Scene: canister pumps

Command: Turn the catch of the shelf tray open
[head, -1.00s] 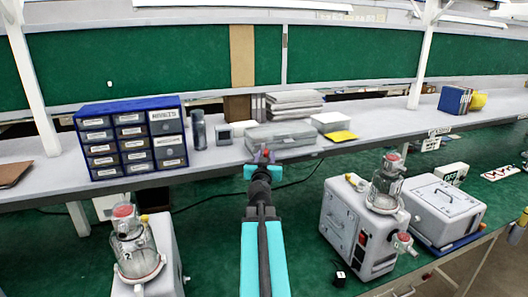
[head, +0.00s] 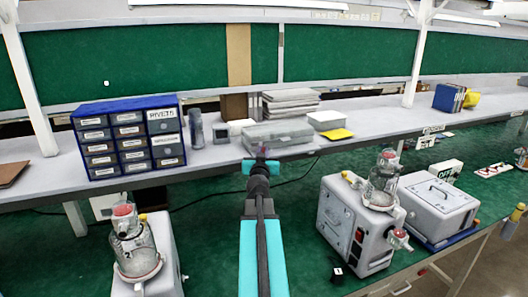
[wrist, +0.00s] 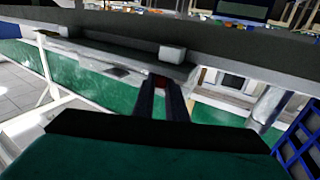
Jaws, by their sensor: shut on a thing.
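The shelf tray (head: 280,132) is a flat grey case lying on the grey shelf, above and beyond my gripper. My gripper (head: 262,154) reaches up to its front edge, near its left end. In the wrist view my gripper (wrist: 164,88) has its two dark fingers close together, shut on a small reddish piece that I take to be the catch (wrist: 160,80). The fingers hide most of the catch, and its turn angle cannot be read. The tray's lid looks shut.
A blue drawer cabinet (head: 128,137) and a grey cylinder (head: 196,130) stand left of the tray. A yellow pad (head: 338,134) and a white box (head: 326,120) lie right. Below, canister pumps (head: 360,222) (head: 145,255) stand on the green bench on both sides of my arm.

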